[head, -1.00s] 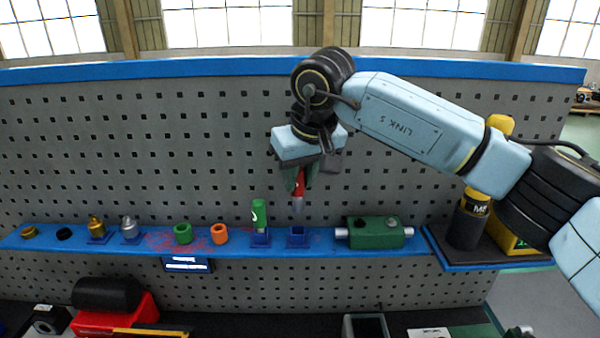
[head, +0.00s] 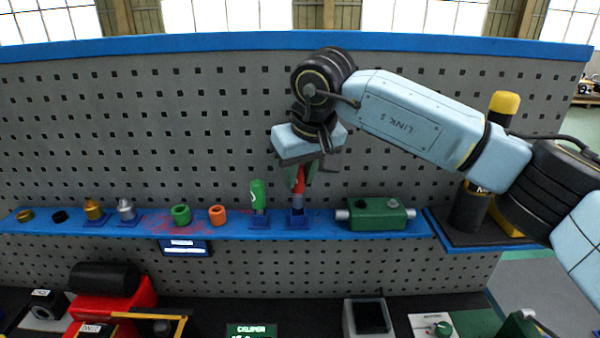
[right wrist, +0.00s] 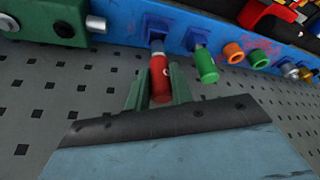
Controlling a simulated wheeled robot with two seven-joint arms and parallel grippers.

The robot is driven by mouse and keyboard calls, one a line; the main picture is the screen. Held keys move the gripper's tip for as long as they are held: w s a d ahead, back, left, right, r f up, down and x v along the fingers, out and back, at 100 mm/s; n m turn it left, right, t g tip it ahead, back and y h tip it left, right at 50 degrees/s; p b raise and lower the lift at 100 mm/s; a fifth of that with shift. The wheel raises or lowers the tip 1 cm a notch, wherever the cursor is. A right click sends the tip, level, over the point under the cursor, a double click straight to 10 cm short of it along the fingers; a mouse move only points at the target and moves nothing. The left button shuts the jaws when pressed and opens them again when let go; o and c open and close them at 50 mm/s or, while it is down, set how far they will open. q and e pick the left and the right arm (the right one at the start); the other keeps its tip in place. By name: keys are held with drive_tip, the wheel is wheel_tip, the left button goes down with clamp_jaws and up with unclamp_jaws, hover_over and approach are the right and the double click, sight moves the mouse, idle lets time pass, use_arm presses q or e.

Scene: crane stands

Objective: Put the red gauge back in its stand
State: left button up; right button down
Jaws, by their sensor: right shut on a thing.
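The red gauge (head: 299,186) has a red body and a grey lower end, and is roughly upright. My right gripper (head: 301,175) is shut on its upper part, with the green fingers on either side; the gauge (right wrist: 158,76) also shows between them in the right wrist view. The gauge's grey end is at the mouth of the blue stand (head: 297,223) on the blue shelf. In the right wrist view the end meets the stand (right wrist: 158,27); how deep it sits I cannot tell. My left gripper is not in view.
A green gauge (head: 258,194) stands in the neighbouring blue holder at left. A green box with grey end knobs (head: 376,215) sits close at right. Orange (head: 217,215) and green rings (head: 181,215) lie further left on the shelf (head: 325,228). A pegboard rises behind.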

sight(301, 186)
drive_tip(key=shift+f, duration=0.1)
drive_tip(key=shift+f+b, duration=1.1)
drive_tip(key=shift+f, duration=0.4)
drive_tip(key=c, duration=1.1)
unclamp_jaws()
drive_tip(key=shift+c, duration=0.2)
drive_tip(key=shift+p+v, duration=1.1)
drive_tip(key=shift+v, duration=1.35)
